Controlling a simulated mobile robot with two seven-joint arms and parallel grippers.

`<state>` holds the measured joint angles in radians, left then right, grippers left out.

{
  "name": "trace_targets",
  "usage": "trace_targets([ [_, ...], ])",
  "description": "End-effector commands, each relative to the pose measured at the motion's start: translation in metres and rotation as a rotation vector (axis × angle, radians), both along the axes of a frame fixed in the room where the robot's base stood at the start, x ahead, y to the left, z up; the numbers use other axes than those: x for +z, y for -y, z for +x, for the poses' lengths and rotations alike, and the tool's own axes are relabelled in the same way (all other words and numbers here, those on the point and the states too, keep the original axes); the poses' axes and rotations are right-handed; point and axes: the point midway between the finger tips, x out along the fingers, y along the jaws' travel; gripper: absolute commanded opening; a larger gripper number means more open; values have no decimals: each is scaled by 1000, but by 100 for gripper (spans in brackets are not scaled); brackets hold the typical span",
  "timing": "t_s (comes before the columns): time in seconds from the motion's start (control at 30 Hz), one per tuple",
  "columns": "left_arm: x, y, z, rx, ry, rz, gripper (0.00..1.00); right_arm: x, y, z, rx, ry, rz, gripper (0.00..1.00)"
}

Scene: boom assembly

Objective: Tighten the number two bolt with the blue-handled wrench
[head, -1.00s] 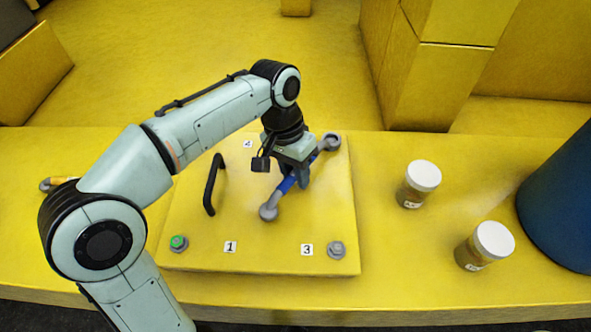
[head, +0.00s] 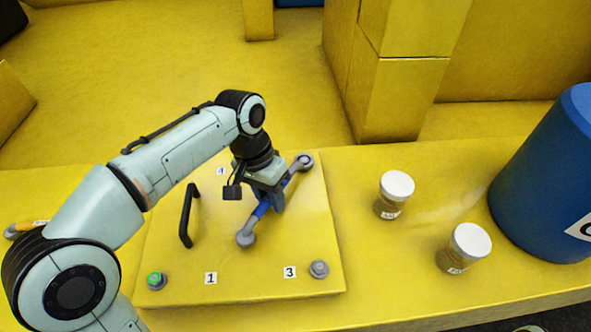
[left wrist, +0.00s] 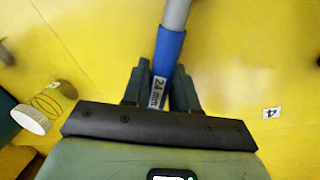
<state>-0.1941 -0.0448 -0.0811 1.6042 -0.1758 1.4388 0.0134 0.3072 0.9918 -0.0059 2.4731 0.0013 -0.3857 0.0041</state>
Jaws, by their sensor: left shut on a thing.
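The blue-handled wrench (head: 261,210) lies slanted over the yellow panel (head: 230,285). Its far ring end (head: 303,161) is at the panel's upper right corner and its near end (head: 245,239) points toward the front. My left gripper (head: 273,203) is shut on the blue handle; the left wrist view shows the handle (left wrist: 168,55), marked 24 mm, between the fingers. No number two label shows, and any bolt under the far ring end is hidden or too small to tell. My right gripper is not in view.
Bolt 1 (head: 156,281), with a green top, and grey bolt 3 (head: 319,268) are at the panel's front corners. A black handle (head: 187,216) stands up on the panel. Two white-lidded jars (head: 394,195) and a blue drum (head: 550,180) stand right. A yellow-handled tool (head: 25,228) lies far left.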

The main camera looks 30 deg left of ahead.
Motion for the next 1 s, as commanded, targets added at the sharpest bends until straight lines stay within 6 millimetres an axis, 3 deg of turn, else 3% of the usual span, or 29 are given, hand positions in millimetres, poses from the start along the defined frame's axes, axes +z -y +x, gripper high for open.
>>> trace_targets([
  [1.0, 1, -14, 2, -101, 1, -1, 0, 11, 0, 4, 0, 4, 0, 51],
])
